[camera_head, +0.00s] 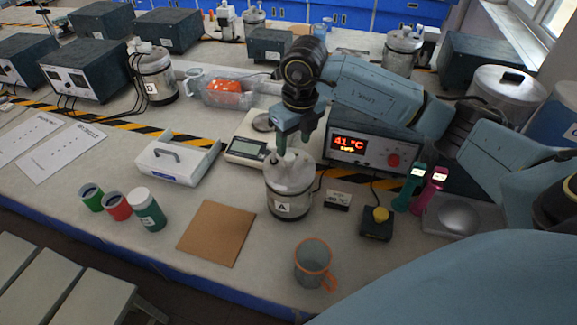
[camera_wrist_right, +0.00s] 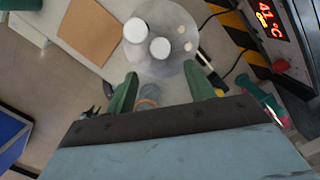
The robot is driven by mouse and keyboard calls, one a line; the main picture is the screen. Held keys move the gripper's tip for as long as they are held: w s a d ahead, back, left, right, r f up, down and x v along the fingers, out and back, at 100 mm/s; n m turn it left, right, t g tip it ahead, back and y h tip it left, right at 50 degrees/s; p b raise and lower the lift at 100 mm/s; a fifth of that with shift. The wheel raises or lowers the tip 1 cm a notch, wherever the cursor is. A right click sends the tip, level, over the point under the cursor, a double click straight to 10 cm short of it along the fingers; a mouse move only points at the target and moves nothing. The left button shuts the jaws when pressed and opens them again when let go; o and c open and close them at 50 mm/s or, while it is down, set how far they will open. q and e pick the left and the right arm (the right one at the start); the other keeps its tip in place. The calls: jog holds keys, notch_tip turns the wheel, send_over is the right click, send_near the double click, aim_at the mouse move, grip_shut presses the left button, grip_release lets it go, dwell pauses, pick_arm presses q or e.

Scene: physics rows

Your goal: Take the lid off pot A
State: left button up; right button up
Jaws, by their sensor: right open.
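Pot A (camera_head: 288,203) is a metal pot with a white "A" label, standing on the bench in the middle of the head view. Its silvery lid (camera_head: 290,172) sits on top. In the right wrist view the round lid (camera_wrist_right: 178,68) shows with pale, round raised parts on it. My right gripper (camera_head: 293,140) comes down from above, with its green fingers just over the lid. In the right wrist view its fingers (camera_wrist_right: 163,88) are apart with nothing held between them. Whether they touch the lid is unclear. My left gripper is not in view.
A heater box (camera_head: 375,150) reading 41 °C stands behind right of the pot, and a scale (camera_head: 247,150) behind left. A brown board (camera_head: 216,232) lies front left, bare. A grey mug (camera_head: 312,262) stands in front. A yellow-button box (camera_head: 377,222) is at right.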

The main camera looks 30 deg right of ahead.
aim_at(289, 156)
jog(key=shift+w+f, duration=0.1)
jog(key=shift+f, duration=0.35)
jog(key=shift+w+f, duration=0.2)
jog(key=shift+f, duration=0.4)
jog(key=f, duration=0.1)
jog(key=w+f+p, duration=0.1)
jog(key=f, duration=0.1)
jog(key=shift+f, duration=0.25)
jog(key=shift+w+f, duration=0.1)
jog(key=shift+f, duration=0.3)
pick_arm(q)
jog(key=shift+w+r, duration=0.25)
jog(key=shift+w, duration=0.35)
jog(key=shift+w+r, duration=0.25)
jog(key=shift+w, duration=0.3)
pick_arm(e)
grip_shut()
